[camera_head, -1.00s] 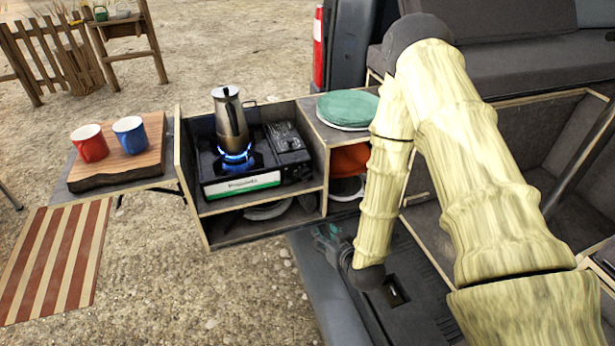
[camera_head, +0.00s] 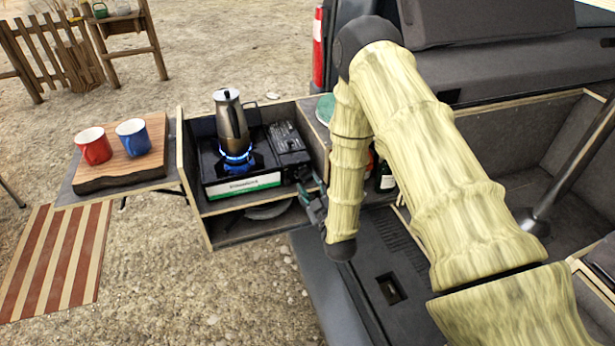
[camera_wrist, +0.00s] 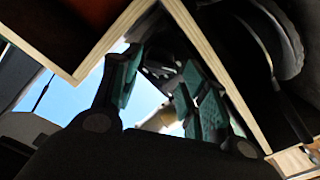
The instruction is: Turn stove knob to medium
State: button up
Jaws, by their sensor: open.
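The camping stove (camera_head: 240,184) sits in the wooden pull-out box, with a blue flame burning under the metal moka pot (camera_head: 231,122). The stove's control side is at its right, and my gripper hides part of it; I cannot make out the knob or its setting. My gripper (camera_head: 306,190) is at the right front corner of the stove box in the head view. In the wrist view my gripper (camera_wrist: 158,85) shows its green-padded fingers apart, with nothing held between them. Wooden box edges (camera_wrist: 215,70) lie close around the fingers there.
A red mug (camera_head: 94,147) and a blue mug (camera_head: 133,137) stand on a wooden board (camera_head: 115,172) left of the stove. A dark round item (camera_head: 268,211) lies on the lower shelf. Open ground lies in front of the box.

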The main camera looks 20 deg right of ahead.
aim_at(308, 179)
jog(key=shift+w+p, duration=0.45)
jog(key=shift+w, duration=1.7)
jog(key=c, duration=0.7)
